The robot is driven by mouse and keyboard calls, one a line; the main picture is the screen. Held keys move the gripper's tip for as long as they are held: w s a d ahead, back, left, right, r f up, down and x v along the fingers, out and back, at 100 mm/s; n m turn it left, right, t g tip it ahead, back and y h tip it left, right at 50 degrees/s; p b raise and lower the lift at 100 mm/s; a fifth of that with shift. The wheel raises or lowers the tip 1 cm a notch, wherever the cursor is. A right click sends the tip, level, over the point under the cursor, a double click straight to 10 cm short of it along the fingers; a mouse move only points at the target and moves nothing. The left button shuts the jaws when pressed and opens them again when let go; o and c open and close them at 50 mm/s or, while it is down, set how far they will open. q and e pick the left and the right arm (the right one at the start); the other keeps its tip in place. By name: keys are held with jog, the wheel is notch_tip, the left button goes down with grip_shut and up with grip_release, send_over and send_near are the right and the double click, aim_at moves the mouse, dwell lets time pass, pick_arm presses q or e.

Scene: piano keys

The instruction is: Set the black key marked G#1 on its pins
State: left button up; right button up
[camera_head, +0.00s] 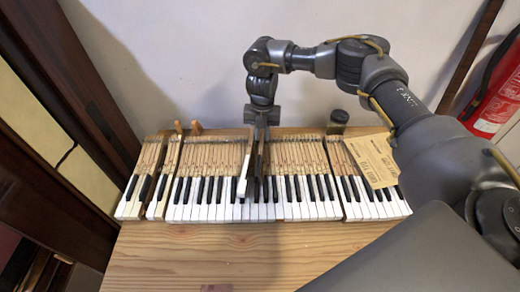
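The piano keyboard (210,213) lies on the wooden table, with white and black keys in front and pale wooden key levers behind. My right gripper (258,180) reaches down from above over the middle of it. Its dark fingers overlap the black keys there, so I cannot tell whether they are open or shut, or hold a key. One white key (242,187) just left of the fingers stands higher than its neighbours. The marking G#1 is too small to read, and I cannot tell which black key bears it. My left gripper is not in view.
A yellow paper card (372,161) lies over the right key section. A small dark jar (338,121) and wooden pegs (196,127) stand behind the keys. The table front (190,258) is mostly clear. A red extinguisher (497,95) is at far right.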

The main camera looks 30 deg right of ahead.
jog(key=shift+f, duration=0.45)
grip_shut()
